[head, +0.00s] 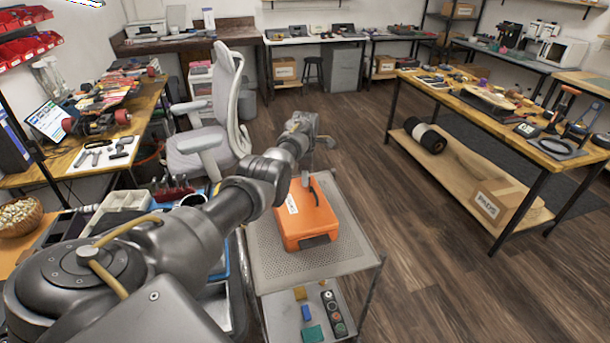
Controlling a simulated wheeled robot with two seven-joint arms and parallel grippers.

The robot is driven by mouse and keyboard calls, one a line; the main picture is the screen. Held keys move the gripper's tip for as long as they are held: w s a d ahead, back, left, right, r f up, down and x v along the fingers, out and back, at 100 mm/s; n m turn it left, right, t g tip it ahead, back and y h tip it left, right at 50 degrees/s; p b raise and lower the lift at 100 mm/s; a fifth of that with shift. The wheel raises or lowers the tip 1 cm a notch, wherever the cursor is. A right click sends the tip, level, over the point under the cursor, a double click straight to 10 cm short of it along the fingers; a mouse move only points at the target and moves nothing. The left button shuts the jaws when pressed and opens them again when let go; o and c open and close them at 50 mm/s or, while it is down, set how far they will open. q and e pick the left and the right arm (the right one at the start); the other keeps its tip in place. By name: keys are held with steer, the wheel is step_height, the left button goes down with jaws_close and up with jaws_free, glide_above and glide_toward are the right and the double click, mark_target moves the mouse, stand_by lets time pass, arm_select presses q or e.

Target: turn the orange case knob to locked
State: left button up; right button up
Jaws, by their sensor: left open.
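The orange case (307,222) lies on the perforated top of a grey cart (345,252). A small dark upright part (312,191) shows on its upper face; I cannot tell if it is the knob or the handle, nor how it is turned. A white label is on the case's left side. My left arm reaches in from the left and hides part of the case's far left side. My left gripper (324,141) is open and empty, above and beyond the case's far end, apart from it. My right gripper is out of view.
The cart's lower shelf holds small coloured blocks (312,333) and a dark strip with round buttons (333,314). A grey office chair (210,110) stands behind my arm. A wooden workbench (480,100) stands right, with open floor between it and the cart.

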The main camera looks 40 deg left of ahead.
arm_select(q)
steer(key=c, duration=1)
